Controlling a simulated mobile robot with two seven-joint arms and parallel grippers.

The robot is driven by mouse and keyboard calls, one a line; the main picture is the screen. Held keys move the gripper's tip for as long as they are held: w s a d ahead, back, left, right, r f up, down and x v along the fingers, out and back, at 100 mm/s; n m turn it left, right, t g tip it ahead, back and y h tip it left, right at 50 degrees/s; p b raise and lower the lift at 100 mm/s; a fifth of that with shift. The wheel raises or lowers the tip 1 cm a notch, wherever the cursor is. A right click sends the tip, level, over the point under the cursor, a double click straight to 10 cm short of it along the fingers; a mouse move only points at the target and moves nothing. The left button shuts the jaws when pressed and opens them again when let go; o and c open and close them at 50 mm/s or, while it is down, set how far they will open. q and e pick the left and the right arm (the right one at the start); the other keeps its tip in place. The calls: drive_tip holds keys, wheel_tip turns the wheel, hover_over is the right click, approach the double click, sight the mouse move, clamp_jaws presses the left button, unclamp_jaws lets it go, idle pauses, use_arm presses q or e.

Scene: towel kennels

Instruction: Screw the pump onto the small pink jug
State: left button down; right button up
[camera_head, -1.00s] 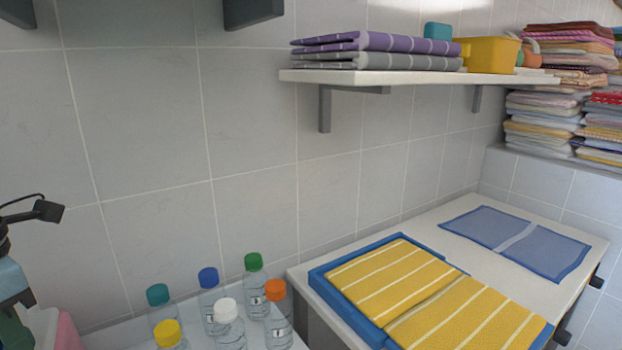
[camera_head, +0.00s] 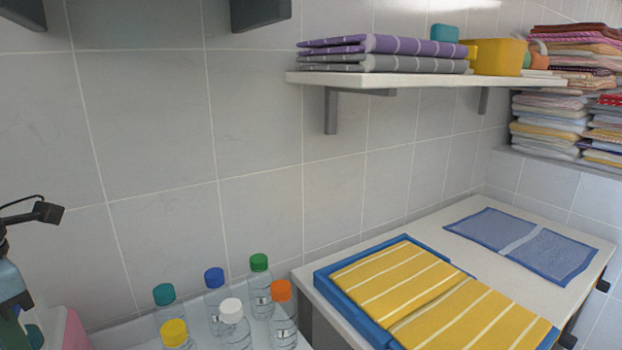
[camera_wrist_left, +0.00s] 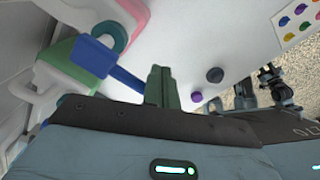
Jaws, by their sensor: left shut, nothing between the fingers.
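A pink jug (camera_head: 75,333) shows in part at the lower left of the head view, beside my left arm. In the left wrist view, pink-and-white jug shapes (camera_wrist_left: 68,84) lie at the left, with a teal ring-shaped part (camera_wrist_left: 112,36) and a blue block with a bar (camera_wrist_left: 95,56) among them. I cannot tell which is the small jug, and I cannot make out the pump for sure. The green fingers of my left gripper (camera_wrist_left: 160,88) are shut and empty, near the end of the blue bar. My right gripper is out of view.
Several capped clear bottles (camera_head: 233,325) stand on the white table right of the jug. In the wrist view, a dark cap (camera_wrist_left: 215,75) and a purple cap (camera_wrist_left: 196,97) lie right of the fingers. A blue tray (camera_head: 340,290) with yellow towels lies farther right.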

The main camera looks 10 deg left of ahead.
use_arm(q)
drive_tip(key=shift+w+d+r, duration=0.55)
drive_tip(key=shift+w+r, duration=0.3)
drive_tip(key=shift+w, duration=0.05)
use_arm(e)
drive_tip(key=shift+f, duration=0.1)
use_arm(q)
drive_tip(key=shift+r, duration=0.1)
